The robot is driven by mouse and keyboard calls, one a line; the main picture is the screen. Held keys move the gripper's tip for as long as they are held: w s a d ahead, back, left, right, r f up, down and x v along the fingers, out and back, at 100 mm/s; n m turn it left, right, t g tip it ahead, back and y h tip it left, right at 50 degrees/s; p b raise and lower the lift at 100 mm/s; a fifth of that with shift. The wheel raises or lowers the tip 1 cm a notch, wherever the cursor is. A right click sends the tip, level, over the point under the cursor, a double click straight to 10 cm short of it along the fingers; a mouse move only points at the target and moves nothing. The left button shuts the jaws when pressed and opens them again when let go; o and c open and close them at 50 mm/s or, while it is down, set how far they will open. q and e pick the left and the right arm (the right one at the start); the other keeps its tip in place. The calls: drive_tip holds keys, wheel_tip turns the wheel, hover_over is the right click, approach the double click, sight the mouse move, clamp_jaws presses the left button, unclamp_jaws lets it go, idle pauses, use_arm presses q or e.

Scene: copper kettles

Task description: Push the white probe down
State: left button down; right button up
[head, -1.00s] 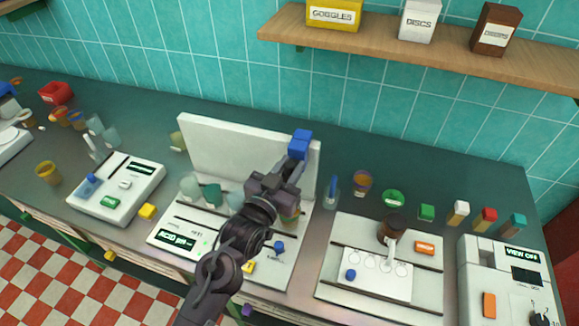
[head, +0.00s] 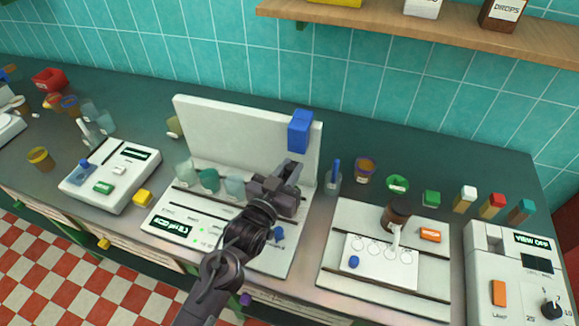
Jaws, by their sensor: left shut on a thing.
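The pH meter (head: 245,139) is a white unit with a tall back panel, a blue block (head: 300,130) at its top right and a lit display (head: 172,223). My left gripper (head: 286,172) is in front of the panel, below the blue block and apart from it in the picture. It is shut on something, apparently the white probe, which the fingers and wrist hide. I cannot see the probe's tip or what is beneath it. My right gripper is out of view.
Several cups, including a teal one (head: 208,180), stand left of the gripper. A glass with a blue stick (head: 333,182) stands close on the right. A white tray unit (head: 380,262) and a lamp unit (head: 500,263) are further right. A wooden shelf (head: 420,37) is above.

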use_arm(q)
drive_tip(key=shift+f, duration=0.25)
drive_tip(key=c, duration=1.3)
unclamp_jaws()
drive_tip(key=shift+f, duration=0.1)
drive_tip(key=shift+s, duration=0.15)
drive_tip(key=b+v, duration=0.2)
drive_tip(key=v, duration=0.4)
drive_tip(key=shift+s+a, duration=0.1)
drive_tip(key=shift+a, duration=0.05)
drive_tip(key=shift+s+a, duration=0.3)
drive_tip(key=shift+s, duration=0.3)
